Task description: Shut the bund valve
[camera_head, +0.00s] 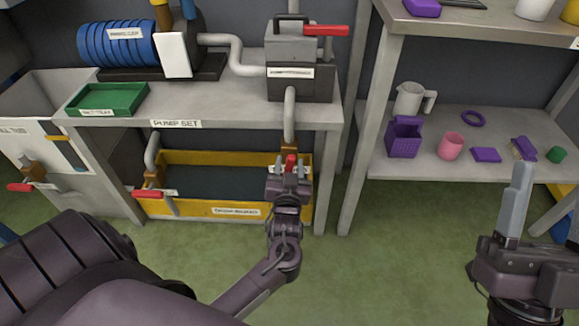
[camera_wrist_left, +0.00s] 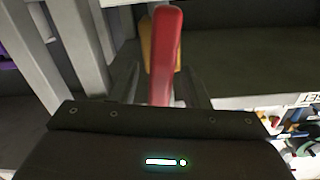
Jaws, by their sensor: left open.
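A red valve handle (camera_head: 291,163) stands up at the right end of the yellow bund tray (camera_head: 213,208), below a grey pipe. My left gripper (camera_head: 288,178) is right at this handle, with its fingers open. In the left wrist view the red handle (camera_wrist_left: 166,55) rises between the fingers of the left gripper (camera_wrist_left: 163,85); whether they touch it is unclear. The valve body is mostly hidden by the gripper. My right gripper (camera_head: 515,195) is at the far right, over the floor; its finger gap is not clear.
Another red handle (camera_head: 147,193) is at the tray's left end, and one (camera_head: 326,30) is on the pump box above. A bench (camera_head: 225,113) with a green tray (camera_head: 106,99) overhangs the bund. A shelf (camera_head: 400,170) with purple items stands right. The green floor (camera_head: 380,270) is clear.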

